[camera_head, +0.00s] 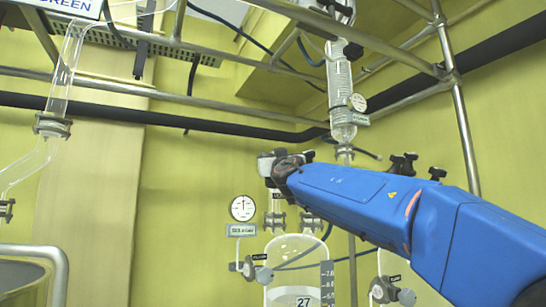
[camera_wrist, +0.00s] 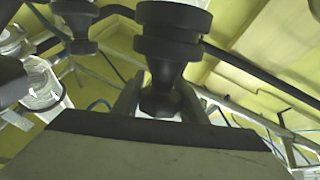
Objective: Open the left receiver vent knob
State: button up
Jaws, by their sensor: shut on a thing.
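In the wrist view a black stepped knob (camera_wrist: 172,45) stands between the fingers of my gripper (camera_wrist: 160,105), which are shut on its narrow lower part. In the head view my blue arm reaches in from the right and ends above the left glass receiver (camera_head: 296,250), at the fittings on its top. The arm's end hides most of the grasp there, and I cannot read a label on the held knob. A second black knob (camera_wrist: 75,20) shows at upper left in the wrist view, apart from my gripper.
A round gauge (camera_head: 243,208) and a labelled side valve (camera_head: 250,270) sit left of the receiver. More black knobs (camera_head: 403,165) stand right, behind my arm. A glass column (camera_head: 341,95) hangs above. Metal frame pipes (camera_head: 462,120) and a black pipe (camera_head: 150,115) cross the space.

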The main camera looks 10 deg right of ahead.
jog(key=shift+r, duration=0.1)
jog(key=o, duration=1.1)
jog(key=shift+c, duration=0.2)
jog(key=v, duration=1.7)
jog(key=shift+s, duration=0.2)
jog(key=shift+c, duration=0.3)
